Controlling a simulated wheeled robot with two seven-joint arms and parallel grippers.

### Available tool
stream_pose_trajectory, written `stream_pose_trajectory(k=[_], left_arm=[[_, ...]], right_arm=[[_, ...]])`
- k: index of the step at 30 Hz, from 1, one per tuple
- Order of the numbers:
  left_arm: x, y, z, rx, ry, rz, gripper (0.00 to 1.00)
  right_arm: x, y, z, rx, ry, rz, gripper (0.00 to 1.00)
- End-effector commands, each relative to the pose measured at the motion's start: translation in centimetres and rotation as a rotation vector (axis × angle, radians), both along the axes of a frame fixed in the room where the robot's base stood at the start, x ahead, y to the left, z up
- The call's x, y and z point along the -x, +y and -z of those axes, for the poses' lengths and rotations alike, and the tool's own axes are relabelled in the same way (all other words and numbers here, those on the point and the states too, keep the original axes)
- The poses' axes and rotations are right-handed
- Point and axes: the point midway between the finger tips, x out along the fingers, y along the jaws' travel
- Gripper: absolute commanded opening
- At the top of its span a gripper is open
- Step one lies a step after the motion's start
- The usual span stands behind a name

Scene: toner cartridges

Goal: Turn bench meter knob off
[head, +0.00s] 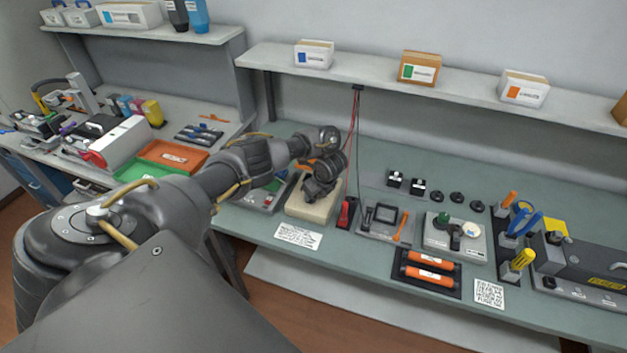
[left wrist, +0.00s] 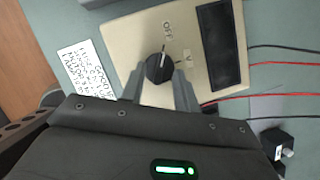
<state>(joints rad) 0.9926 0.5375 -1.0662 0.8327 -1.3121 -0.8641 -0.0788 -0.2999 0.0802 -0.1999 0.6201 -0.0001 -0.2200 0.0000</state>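The bench meter is a beige box on the green bench; it shows in the head view (head: 311,208), partly hidden under my left gripper, and in the left wrist view (left wrist: 130,42). Its black round knob (left wrist: 159,68) has a white pointer line and lies between my left gripper's fingertips (left wrist: 160,75). The fingers stand on either side of the knob; I cannot tell whether they touch it. An "OFF" mark and a "V" mark are printed near the knob. A dark display (left wrist: 220,45) is on the meter's right. My left gripper also shows in the head view (head: 318,192). My right gripper is out of view.
Red and black leads (left wrist: 280,62) run from the meter's side. A handwritten card (head: 298,235) lies in front of the meter. A black-and-red probe holder (head: 346,212) stands to its right, then a tray with a dark frame (head: 384,217). A shelf (head: 380,75) runs above the bench.

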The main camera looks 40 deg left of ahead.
Motion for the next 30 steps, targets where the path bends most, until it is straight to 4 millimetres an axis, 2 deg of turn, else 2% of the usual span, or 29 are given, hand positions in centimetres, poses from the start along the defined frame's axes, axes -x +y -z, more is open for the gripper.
stream_pose_trajectory(k=[8, 13, 19, 21, 30], left_arm=[[0.0, -0.2, -0.5, 0.001, 0.000, 0.002, 0.31], [0.0, -1.2, -3.0, 0.001, -0.004, 0.005, 0.31], [0.3, -2.1, -5.8, -0.004, -0.002, 0.005, 0.31], [-0.2, -2.6, -5.6, 0.000, -0.013, 0.013, 0.31], [0.2, -3.1, -7.3, -0.001, -0.007, 0.008, 0.31]], right_arm=[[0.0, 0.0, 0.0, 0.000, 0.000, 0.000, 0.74], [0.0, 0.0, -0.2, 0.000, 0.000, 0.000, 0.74], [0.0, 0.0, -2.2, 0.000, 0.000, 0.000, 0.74], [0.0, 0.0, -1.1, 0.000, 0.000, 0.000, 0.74], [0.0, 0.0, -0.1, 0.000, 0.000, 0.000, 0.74]])
